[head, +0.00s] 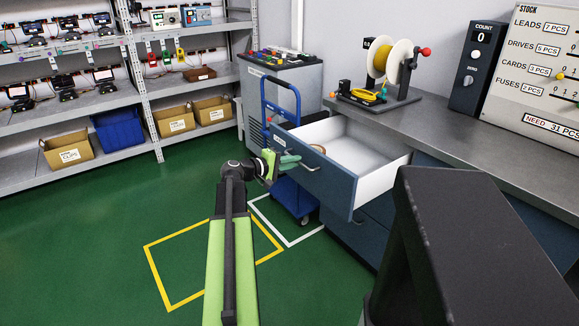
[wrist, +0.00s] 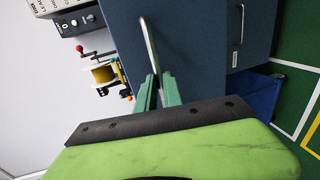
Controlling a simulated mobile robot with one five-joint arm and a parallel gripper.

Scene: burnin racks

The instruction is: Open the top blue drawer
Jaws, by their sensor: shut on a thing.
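The top blue drawer (head: 330,185) is pulled well out of the blue cabinet under the grey counter, and its white inside shows. My gripper (head: 290,160) is at the drawer's front face, shut on the silver bar handle (head: 313,158). In the wrist view the green fingers (wrist: 158,88) close around the handle (wrist: 149,45), with the blue drawer front (wrist: 190,50) behind.
A blue cart (head: 297,197) stands left of the drawer. A wire spool (head: 388,60) and a stock board (head: 535,70) are on the counter (head: 450,115). Shelves (head: 90,105) with bins line the left. The green floor (head: 110,220) at left is clear.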

